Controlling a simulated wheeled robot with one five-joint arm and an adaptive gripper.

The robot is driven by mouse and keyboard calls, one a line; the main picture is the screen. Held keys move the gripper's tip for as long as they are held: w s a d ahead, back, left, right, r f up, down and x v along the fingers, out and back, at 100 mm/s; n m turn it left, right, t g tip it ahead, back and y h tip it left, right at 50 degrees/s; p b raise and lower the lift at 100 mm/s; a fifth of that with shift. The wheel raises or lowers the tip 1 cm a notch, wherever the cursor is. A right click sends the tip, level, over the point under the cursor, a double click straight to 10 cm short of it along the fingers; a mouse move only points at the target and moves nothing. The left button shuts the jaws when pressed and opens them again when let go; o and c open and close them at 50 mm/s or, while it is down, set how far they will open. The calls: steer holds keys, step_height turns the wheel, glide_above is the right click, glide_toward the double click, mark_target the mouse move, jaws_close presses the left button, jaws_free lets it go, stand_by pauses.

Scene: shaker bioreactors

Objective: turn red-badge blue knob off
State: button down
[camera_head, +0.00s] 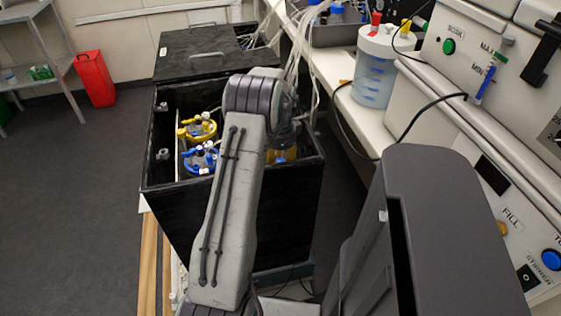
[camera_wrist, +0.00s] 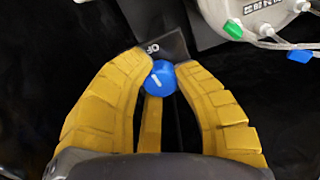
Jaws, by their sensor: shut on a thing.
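In the wrist view a round blue knob (camera_wrist: 160,79) with a short white pointer line sits between my fingertips. Behind it is a dark plate (camera_wrist: 174,44) with white letters, partly cut off, that look like "OF". No red badge shows near it. My gripper (camera_wrist: 161,70) has yellow fingers, shut on the blue knob from both sides. In the head view my yellow gripper (camera_head: 283,156) shows only in part, down inside the open black box (camera_head: 240,215); my arm hides the knob there.
Bottles with a yellow cap ring (camera_head: 199,127) and a blue cap ring (camera_head: 200,158) stand in the box, left of my arm. A vessel lid with green (camera_wrist: 233,29) and blue (camera_wrist: 300,56) connectors is near my gripper. A bench with a jar (camera_head: 375,68) stands right.

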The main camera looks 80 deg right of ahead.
mark_target(280, 160)
steer(key=shift+a+f+m, duration=0.1)
steer(key=shift+f+m, duration=0.05)
steer(key=shift+m, duration=0.45)
steer(key=c, duration=0.9)
jaws_free()
steer(key=shift+c, duration=0.2)
step_height(280, 160, up, 12)
stand_by(0.5)
